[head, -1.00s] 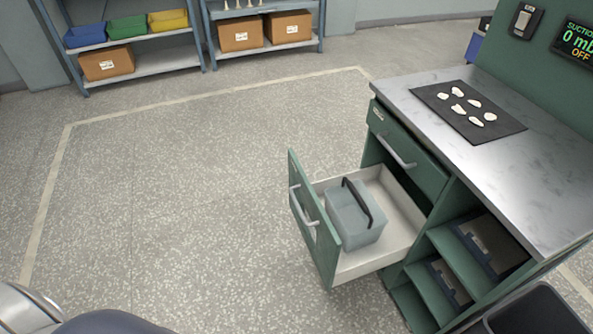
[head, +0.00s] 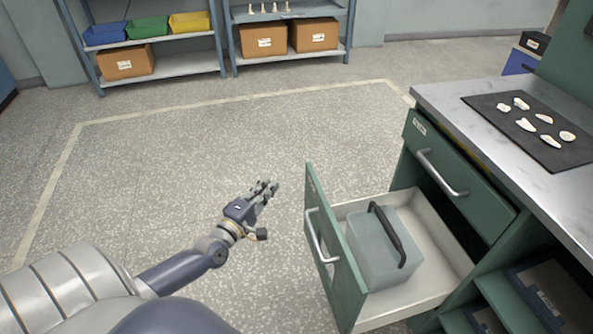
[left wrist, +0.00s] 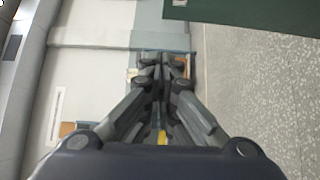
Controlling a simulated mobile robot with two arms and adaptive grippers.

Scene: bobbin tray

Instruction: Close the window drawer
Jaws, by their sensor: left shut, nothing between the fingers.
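The window drawer (head: 335,252) is pulled out from the green cabinet, with a green front, a grey bar handle (head: 319,238) and a pale tray. A translucent grey box (head: 372,250) with a black carry handle sits inside it. My left gripper (head: 270,188) is to the left of the drawer front, over the floor, apart from it. Its fingers are shut and empty, and they also show together in the left wrist view (left wrist: 160,75). A green panel edge (left wrist: 240,10) shows at the top of the left wrist view. My right gripper is not in view.
A closed upper drawer (head: 455,180) is above the open one. The metal worktop (head: 450,93) carries a black mat (head: 560,155) with several white pieces. Open shelves (head: 500,300) are below right. Floor left of the drawer is clear; storage racks (head: 190,65) stand at the back.

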